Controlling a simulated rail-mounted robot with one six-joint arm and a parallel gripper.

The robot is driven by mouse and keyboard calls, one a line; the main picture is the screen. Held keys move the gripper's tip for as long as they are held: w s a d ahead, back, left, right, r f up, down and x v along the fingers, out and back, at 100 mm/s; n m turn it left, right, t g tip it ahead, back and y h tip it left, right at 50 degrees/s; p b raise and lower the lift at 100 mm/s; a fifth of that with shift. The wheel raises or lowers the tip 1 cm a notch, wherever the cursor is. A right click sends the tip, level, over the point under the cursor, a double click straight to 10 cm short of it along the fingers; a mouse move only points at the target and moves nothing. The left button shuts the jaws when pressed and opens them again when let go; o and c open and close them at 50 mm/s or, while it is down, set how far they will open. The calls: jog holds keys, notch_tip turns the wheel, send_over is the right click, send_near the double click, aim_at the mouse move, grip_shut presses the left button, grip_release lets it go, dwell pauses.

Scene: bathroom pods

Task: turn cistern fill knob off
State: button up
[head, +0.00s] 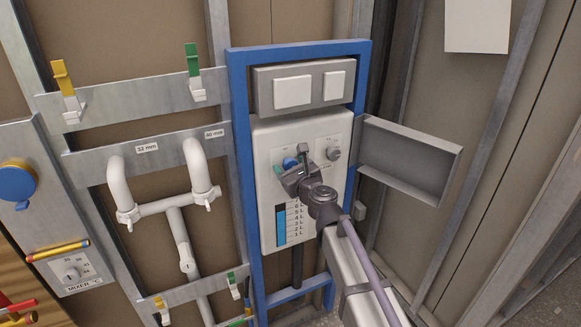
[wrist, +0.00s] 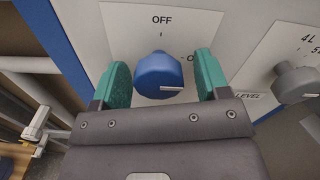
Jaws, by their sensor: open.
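The cistern fill knob is blue and round (wrist: 155,72), on a white panel in the wrist view. "OFF" is printed above it, and a label starting with "O" on its right is partly hidden by a finger. The knob's white pointer line lies roughly level, towards the right. In the head view the knob (head: 290,162) is partly hidden by my gripper. My gripper (wrist: 163,82) is open, with one teal finger on each side of the knob. Gaps show between the fingers and the knob. In the head view my gripper (head: 291,163) is at the panel's upper part.
A grey level knob (head: 333,154) sits just right of my gripper; it also shows in the wrist view (wrist: 298,82). A blue frame (head: 240,130) surrounds the panel (head: 266,205). An open grey flap (head: 410,155) juts out on the right. White pipes (head: 160,207) stand on the left.

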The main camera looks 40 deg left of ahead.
jog(key=shift+c, duration=0.2)
jog(key=c, duration=0.9)
jog(key=shift+n, duration=0.4)
jog(key=n, duration=0.3)
jog(key=shift+d+n, duration=0.1)
jog(key=shift+n, duration=0.3)
jog(key=n, duration=0.4)
jog(key=shift+r+n, duration=0.1)
jog(key=shift+n, duration=0.2)
jog(key=n, duration=0.4)
jog(key=shift+w+r, duration=0.1)
jog(key=n, duration=0.4)
jog(key=shift+n, duration=0.3)
